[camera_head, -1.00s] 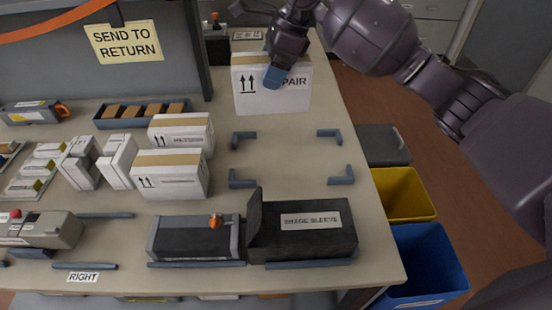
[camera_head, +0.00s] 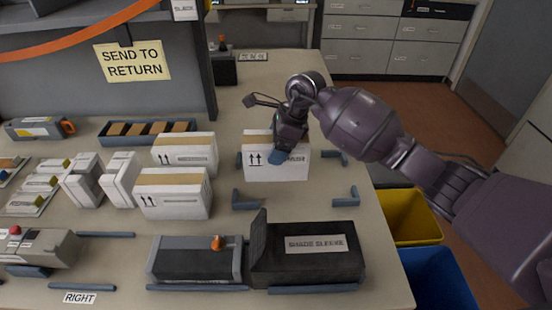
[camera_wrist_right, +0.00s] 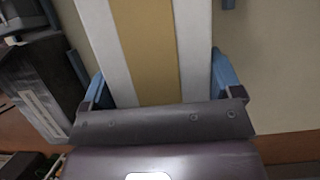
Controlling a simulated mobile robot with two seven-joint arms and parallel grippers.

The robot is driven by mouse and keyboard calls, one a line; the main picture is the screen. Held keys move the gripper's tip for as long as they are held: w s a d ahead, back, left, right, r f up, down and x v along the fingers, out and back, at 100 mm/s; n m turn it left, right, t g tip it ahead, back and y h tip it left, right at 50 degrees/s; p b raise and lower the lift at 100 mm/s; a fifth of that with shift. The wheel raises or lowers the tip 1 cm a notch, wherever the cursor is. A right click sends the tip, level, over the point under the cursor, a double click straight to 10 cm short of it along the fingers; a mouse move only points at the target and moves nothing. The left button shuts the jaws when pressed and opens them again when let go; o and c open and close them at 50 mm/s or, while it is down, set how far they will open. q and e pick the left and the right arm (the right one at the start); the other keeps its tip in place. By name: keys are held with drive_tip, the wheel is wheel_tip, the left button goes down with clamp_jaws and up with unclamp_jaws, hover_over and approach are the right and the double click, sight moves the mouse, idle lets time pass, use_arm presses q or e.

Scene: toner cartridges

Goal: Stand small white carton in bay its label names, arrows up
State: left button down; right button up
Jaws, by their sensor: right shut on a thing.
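A white carton (camera_head: 259,171) with tan tape on top is upright at the head view's centre, two printed arrows pointing up. My right gripper (camera_head: 278,158) is shut on it from above and hides part of its front label, so I cannot read the whole word. In the right wrist view, the blue fingertips (camera_wrist_right: 160,85) straddle the taped carton (camera_wrist_right: 112,45). The carton is over the back of a bay marked by blue corner brackets (camera_head: 246,205); I cannot tell if it touches the table. A yellow sign (camera_head: 135,62) reads "SEND TO RETURN". My left gripper is out of view.
Two white cartons (camera_head: 172,206) stand left of the bracketed bay. A black box labelled as a sleeve (camera_head: 305,268) and a grey-black unit (camera_head: 190,262) lie in front. A yellow bin (camera_head: 412,222) and blue bin (camera_head: 440,280) stand off the table's right edge.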

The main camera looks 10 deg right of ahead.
drive_tip(key=shift+f, duration=2.3)
drive_tip(key=shift+f+b, duration=0.2)
drive_tip(key=shift+b, duration=0.1)
drive_tip(key=o, duration=1.1)
drive_tip(key=shift+c, duration=0.2)
drive_tip(key=shift+r, duration=0.1)
drive_tip(key=p+v, duration=0.1)
drive_tip(key=v, duration=1.1)
drive_tip(key=shift+r, duration=0.15)
drive_tip(key=shift+s, duration=0.1)
